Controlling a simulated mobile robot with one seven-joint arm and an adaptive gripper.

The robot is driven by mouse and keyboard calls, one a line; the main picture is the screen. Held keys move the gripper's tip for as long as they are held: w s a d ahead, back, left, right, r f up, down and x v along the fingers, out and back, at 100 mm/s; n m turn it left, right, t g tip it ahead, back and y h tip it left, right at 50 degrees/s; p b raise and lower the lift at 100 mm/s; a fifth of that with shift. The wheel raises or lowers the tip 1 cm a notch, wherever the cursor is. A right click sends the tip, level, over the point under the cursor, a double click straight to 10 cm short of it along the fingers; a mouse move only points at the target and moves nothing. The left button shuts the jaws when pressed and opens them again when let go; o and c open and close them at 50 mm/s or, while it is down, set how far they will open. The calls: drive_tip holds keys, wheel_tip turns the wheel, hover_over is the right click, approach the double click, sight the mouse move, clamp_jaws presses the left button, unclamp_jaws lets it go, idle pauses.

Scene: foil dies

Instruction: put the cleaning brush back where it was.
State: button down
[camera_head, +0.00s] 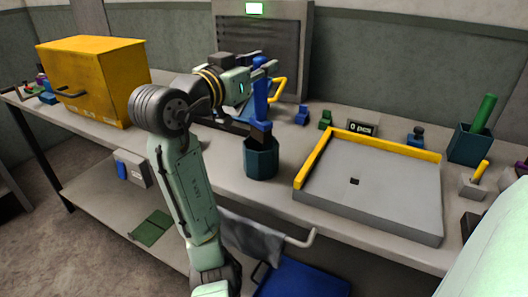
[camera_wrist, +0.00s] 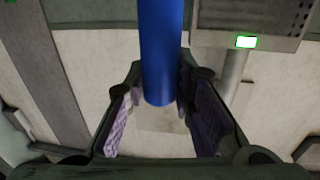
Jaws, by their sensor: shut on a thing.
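A blue-handled brush (camera_head: 260,101) stands roughly upright in my gripper (camera_head: 264,72). The gripper is shut on its handle near the top. In the wrist view, the blue handle (camera_wrist: 160,50) lies between the two fingers of my gripper (camera_wrist: 158,88). A dark teal cup (camera_head: 261,163) stands on the bench directly below. The brush's dark lower end meets the cup's rim in the head view; I cannot tell how far it is inside. The brush's lower end is hidden in the wrist view.
A grey tray with a yellow edge (camera_head: 370,193) lies right of the cup. A second teal holder (camera_head: 468,146) holds a green-handled tool (camera_head: 485,112). A yellow box (camera_head: 92,80) stands at the left. A grey machine (camera_head: 262,50) with a yellow handle is behind my gripper.

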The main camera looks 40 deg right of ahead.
sight(257, 108)
wheel_tip(257, 108, down, 9)
drive_tip(key=shift+p, duration=0.4)
drive_tip(key=shift+f, duration=0.1)
drive_tip(key=shift+f, duration=0.15)
drive_tip(key=c, duration=1.4)
unclamp_jaws()
drive_tip(key=shift+o, duration=0.2)
drive_tip(key=shift+r, duration=0.4)
drive_tip(key=b+v, duration=0.3)
drive_tip(key=v, duration=0.9)
drive_tip(key=shift+f, duration=0.2)
